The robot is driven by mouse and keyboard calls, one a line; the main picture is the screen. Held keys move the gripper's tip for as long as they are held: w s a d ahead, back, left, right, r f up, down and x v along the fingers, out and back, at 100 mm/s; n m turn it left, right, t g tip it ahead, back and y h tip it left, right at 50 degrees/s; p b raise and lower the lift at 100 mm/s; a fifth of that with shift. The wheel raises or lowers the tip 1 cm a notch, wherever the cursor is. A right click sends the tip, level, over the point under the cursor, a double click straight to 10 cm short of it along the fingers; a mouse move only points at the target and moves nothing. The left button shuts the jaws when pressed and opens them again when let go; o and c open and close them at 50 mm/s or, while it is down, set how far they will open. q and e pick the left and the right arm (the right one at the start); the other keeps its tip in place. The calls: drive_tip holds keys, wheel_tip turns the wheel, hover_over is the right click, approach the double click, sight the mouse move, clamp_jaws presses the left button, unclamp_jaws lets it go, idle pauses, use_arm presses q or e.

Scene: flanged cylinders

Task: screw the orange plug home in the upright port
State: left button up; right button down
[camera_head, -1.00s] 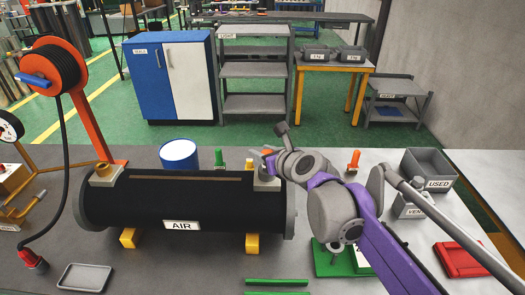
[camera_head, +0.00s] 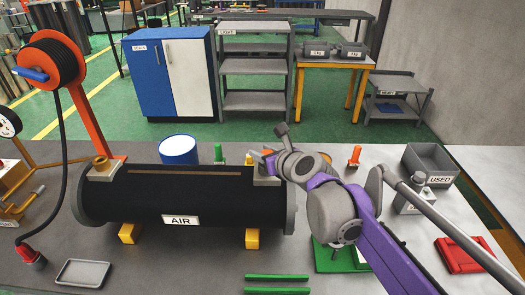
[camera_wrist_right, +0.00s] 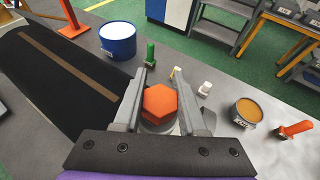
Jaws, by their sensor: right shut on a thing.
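The black AIR cylinder (camera_head: 140,195) lies across the bench with a grey flange at its right end. A grey port block (camera_head: 266,181) sits on its top near that end. My right gripper (camera_head: 266,162) is over this port block in the head view. In the right wrist view its two fingers (camera_wrist_right: 167,100) are shut on the sides of the orange hexagonal plug (camera_wrist_right: 160,101). The plug sits upright at the port, with a grey rim (camera_wrist_right: 160,128) partly showing below it. The fingers and plug hide the thread, so I cannot tell how deep it sits. My left gripper is not in view.
A blue drum (camera_head: 179,150) and a green-handled object (camera_head: 218,154) stand behind the cylinder. An orange hose reel (camera_head: 50,62) stands left. A grey USED bin (camera_head: 432,165) and a red tray (camera_head: 464,255) are right. A grey tray (camera_head: 83,273) lies at front left.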

drive_tip(key=shift+c, duration=2)
unclamp_jaws()
drive_tip(key=shift+r, duration=0.1)
drive_tip(key=shift+p+v, duration=1.1)
drive_tip(key=shift+v, duration=2.4)
